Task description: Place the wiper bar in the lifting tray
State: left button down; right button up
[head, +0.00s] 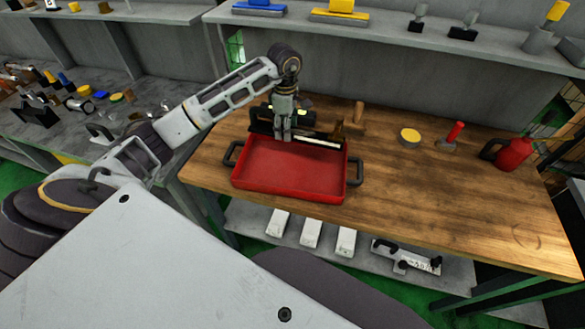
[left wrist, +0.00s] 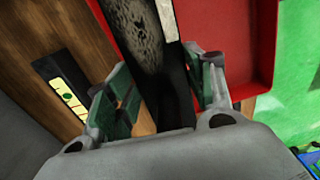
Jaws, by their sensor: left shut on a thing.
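The red lifting tray (head: 290,185) with dark side handles sits on the wooden bench, and part of it shows in the left wrist view (left wrist: 225,30). My left gripper (head: 283,135) is at the tray's far edge, shut on the dark wiper bar (head: 325,137) with a pale strip. In the left wrist view the bar (left wrist: 143,35) runs between the fingers (left wrist: 163,80), with red tray to its right and wood to its left. The bar lies along the tray's far rim; I cannot tell whether it touches. My right gripper is out of view.
A dark object with a yellow label (left wrist: 65,95) lies behind the tray. A wooden-handled brush-like thing (head: 338,130), a yellow-topped tin (head: 410,136), a red-handled tool (head: 455,131) and a red can (head: 514,153) stand on the wooden bench (head: 430,190). Its right front is clear.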

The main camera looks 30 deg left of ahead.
pick_arm(q)
send_over(287, 154)
jog(key=shift+s+f+p, duration=0.1)
jog(key=shift+f+p, duration=0.3)
jog(key=shift+f, duration=2.65)
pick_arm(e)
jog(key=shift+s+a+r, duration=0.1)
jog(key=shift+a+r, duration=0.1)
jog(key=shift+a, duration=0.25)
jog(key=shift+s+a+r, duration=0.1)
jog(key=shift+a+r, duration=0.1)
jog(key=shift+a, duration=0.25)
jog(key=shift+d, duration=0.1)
